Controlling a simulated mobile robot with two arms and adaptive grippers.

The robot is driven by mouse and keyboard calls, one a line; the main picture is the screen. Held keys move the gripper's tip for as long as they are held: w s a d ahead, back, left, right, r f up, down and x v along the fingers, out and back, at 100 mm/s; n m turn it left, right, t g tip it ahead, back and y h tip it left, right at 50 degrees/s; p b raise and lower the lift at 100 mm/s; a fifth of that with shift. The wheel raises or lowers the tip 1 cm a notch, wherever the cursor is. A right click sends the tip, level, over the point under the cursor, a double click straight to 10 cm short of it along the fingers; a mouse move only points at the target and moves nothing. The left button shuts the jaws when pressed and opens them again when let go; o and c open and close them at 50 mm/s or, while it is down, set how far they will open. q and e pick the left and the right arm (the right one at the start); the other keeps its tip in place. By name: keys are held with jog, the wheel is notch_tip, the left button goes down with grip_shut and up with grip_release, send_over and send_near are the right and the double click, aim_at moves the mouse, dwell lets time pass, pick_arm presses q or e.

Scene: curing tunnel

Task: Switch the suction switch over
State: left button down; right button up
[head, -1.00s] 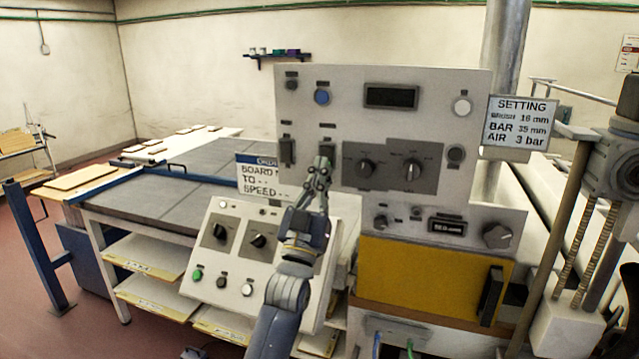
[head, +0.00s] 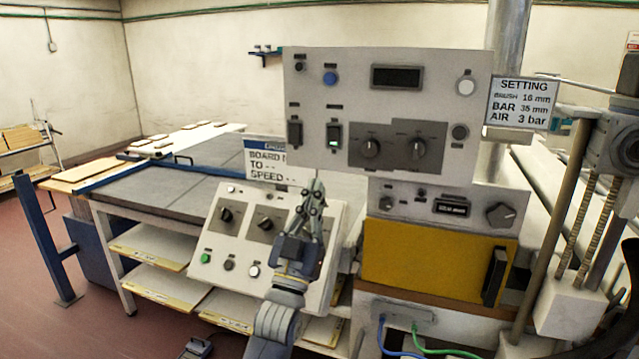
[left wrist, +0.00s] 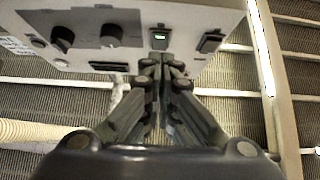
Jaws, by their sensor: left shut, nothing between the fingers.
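Two rocker switches sit on the left part of the grey upper panel in the head view. The left one (head: 295,134) is dark and shows in the left wrist view (left wrist: 212,41) too. The labels above them are too small to read, so I cannot tell by name which is the suction switch. My left gripper (head: 317,186) is shut and empty, its tips just below the lit switch and apart from it. My right gripper is out of view.
Two dark knobs (head: 370,148) are right of the lit switch. A sloped console (head: 225,240) with knobs and buttons stands below, partly behind my left arm. A yellow door (head: 425,270) is at lower right. A setting sign (head: 520,102) hangs on the right.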

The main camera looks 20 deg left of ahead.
pick_arm(q)
jog(key=s+f+g, duration=0.4)
jog(key=f, duration=0.6)
jog(key=s+f+g, duration=0.4)
jog(key=f, duration=0.6)
jog(key=s+f+g, duration=0.4)
jog(key=f, duration=0.7)
jog(key=s+f+m+g, duration=0.1)
jog(key=s+f+g, duration=0.55)
jog(key=s, duration=0.65)
jog(key=s+f+m+g, duration=0.1)
jog(key=s+f+g, duration=0.5)
jog(key=s, duration=0.8)
notch_tip(320, 180, down, 26)
jog(key=s, duration=0.1)
jog(key=s+a+f+y, duration=0.1)
jog(key=s+a+f, duration=0.2)
jog(key=s+f, duration=1.3)
jog(key=shift+s+f+g+b, duration=0.2)
jog(key=shift+s+g+b, duration=0.15)
jog(key=shift+s+g, duration=0.15)
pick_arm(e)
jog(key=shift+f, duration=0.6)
